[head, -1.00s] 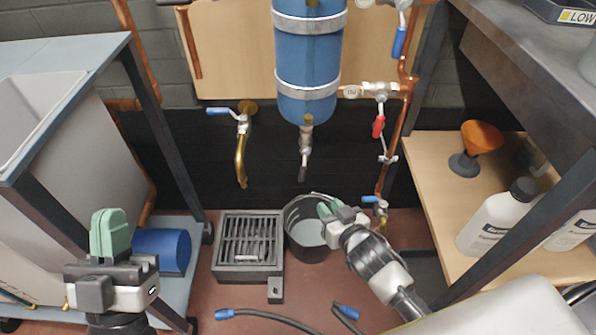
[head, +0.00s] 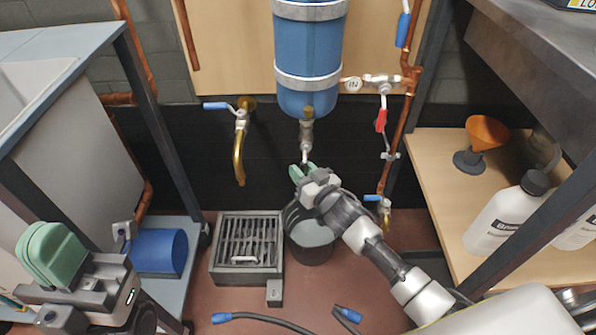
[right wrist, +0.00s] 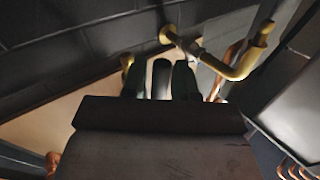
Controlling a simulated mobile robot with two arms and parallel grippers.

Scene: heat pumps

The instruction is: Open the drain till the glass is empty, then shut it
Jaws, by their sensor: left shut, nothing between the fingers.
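The blue vessel (head: 308,50) hangs on the wall board, its drain valve (head: 307,132) at the bottom. My right gripper (head: 303,171) is just below this valve, around the drain's lever. In the right wrist view, a dark lever-like piece (right wrist: 161,78) stands between the two green fingers, with a narrow gap beside it. The lever is mostly hidden in the head view. A black bucket (head: 310,252) with a pale grey inside stands under the drain. I cannot make out a glass or any flow. My left gripper (head: 50,255) is shut and empty at the lower left.
A floor grate (head: 247,262) stands left of the bucket. A brass tap (head: 240,150) with a blue lever and a red-handled valve (head: 381,120) flank the vessel. Hose ends (head: 222,317) lie in front. A shelf with a white bottle (head: 505,222) and an orange funnel (head: 487,133) is right.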

